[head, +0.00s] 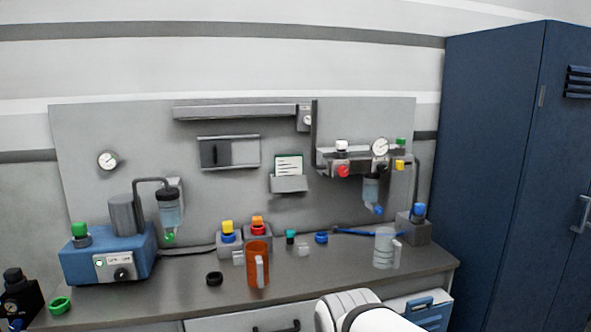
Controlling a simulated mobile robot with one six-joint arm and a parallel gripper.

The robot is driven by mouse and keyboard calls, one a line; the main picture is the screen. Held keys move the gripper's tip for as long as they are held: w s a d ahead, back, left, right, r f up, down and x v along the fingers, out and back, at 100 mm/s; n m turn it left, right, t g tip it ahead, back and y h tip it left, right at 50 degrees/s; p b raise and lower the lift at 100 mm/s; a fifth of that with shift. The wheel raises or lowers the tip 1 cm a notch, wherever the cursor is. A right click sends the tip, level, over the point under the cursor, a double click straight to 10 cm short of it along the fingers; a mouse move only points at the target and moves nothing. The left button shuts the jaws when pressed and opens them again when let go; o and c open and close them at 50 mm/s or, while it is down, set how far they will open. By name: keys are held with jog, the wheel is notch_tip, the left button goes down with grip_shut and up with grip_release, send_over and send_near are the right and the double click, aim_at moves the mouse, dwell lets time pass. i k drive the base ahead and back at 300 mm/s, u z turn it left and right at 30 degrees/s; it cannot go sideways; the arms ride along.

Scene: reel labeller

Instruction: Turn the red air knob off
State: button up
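A small red knob (343,171) sits on the front of a grey air unit (361,160) mounted on the back panel, right of centre. A white knob (342,146) and a round gauge (380,147) are on top of this unit. A yellow knob (399,165) and a green knob (401,144) are at its right end. The red knob's setting is too small to tell. Part of my white arm shows at the bottom edge. My gripper is not in view, and nothing visible touches the red knob.
An orange mug (258,266) and a clear mug (384,247) stand on the grey bench. A blue machine (109,258) is at left. Two grey blocks with coloured knobs stand mid-bench. A blue cabinet (488,160) rises at right. The air in front of the air unit looks clear.

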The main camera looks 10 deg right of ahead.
aim_at(342, 171)
jog(key=u, duration=0.15)
jog(key=k, duration=0.4)
jog(key=z, duration=0.6)
jog(key=i, duration=1.55)
jog(key=u, duration=0.4)
